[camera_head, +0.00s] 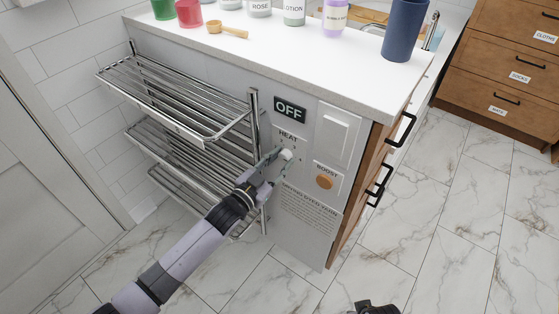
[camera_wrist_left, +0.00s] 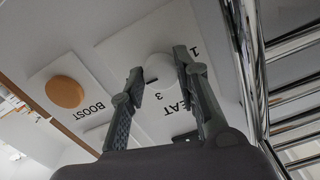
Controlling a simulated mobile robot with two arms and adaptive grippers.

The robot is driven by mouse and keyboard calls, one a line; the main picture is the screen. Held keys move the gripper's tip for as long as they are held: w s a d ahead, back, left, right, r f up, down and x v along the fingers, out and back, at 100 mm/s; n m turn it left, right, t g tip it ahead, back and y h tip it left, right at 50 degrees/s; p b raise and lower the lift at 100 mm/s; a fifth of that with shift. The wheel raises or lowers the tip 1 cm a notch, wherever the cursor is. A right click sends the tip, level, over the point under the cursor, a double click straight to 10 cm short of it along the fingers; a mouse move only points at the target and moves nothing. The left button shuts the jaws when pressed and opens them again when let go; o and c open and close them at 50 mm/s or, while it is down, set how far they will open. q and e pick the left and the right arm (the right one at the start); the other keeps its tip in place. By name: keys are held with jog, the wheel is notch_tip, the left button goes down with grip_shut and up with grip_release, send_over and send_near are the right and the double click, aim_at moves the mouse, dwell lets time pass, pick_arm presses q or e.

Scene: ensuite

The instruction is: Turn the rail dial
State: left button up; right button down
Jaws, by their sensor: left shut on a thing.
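The rail dial (camera_head: 286,155) is a small white knob on the grey side panel, under the word HEAT and the black OFF display (camera_head: 290,109). It also shows in the left wrist view (camera_wrist_left: 159,68), with a 3 printed near it. My left gripper (camera_head: 276,167) reaches the panel from below left. Its two fingers (camera_wrist_left: 157,78) stand on either side of the dial and are shut on it. My right gripper (camera_head: 374,308) shows only in part as a dark shape at the bottom edge, and its fingers cannot be made out.
The chrome towel rail (camera_head: 180,97) stands close left of the dial. An orange BOOST button (camera_head: 324,182) and a white rocker switch (camera_head: 333,134) are to the right. Bottles and cups stand on the white counter (camera_head: 300,65) above. The marble floor (camera_head: 440,220) is clear at right.

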pick_arm(q)
jog(key=shift+f, duration=0.1)
jog(key=o, duration=1.2)
jog(key=shift+c, duration=0.2)
jog(key=shift+s+a, duration=0.35)
jog(key=shift+s, duration=0.05)
jog(key=v, duration=1.1)
